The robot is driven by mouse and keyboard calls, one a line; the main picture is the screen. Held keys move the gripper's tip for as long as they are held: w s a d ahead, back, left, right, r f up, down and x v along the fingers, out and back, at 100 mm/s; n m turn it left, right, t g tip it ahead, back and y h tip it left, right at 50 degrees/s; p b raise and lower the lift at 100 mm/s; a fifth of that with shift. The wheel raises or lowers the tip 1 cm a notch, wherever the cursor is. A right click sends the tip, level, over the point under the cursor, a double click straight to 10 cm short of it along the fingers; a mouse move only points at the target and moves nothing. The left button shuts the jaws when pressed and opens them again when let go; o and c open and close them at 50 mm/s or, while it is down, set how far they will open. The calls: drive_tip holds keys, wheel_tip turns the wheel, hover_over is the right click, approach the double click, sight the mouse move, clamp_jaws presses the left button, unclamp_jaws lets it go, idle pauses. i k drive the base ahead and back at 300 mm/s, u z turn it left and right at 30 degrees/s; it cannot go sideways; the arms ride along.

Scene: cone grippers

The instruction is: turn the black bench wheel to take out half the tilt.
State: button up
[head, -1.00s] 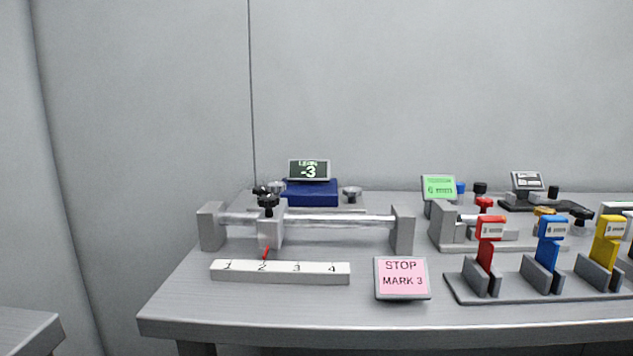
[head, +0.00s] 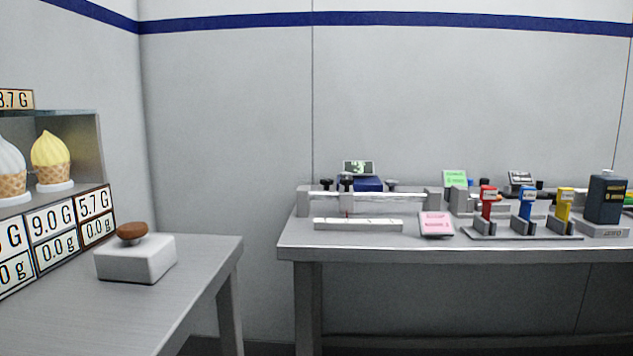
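The bench instrument is a dark blue block (head: 360,184) with a small display (head: 358,168) at the back of the far bench. Its digits are blurred now; a 3 seems to show. A dark knob (head: 326,184) stands to its left and a greyer knob (head: 392,185) to its right. A black knob (head: 346,183) tops the carriage on the rail in front, partly covering the block. I cannot tell for certain which knob is the black bench wheel. My gripper is not in view, and nothing is seen touching the knobs.
A rail (head: 395,197), a numbered white scale (head: 357,224) and a pink sign (head: 436,224) stand on the far bench (head: 400,243). Red, blue and yellow gauges stand right. Floor shows between tables.

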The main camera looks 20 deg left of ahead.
sight(326, 183)
drive_tip(key=u, duration=1.05)
drive_tip(key=i, duration=0.1)
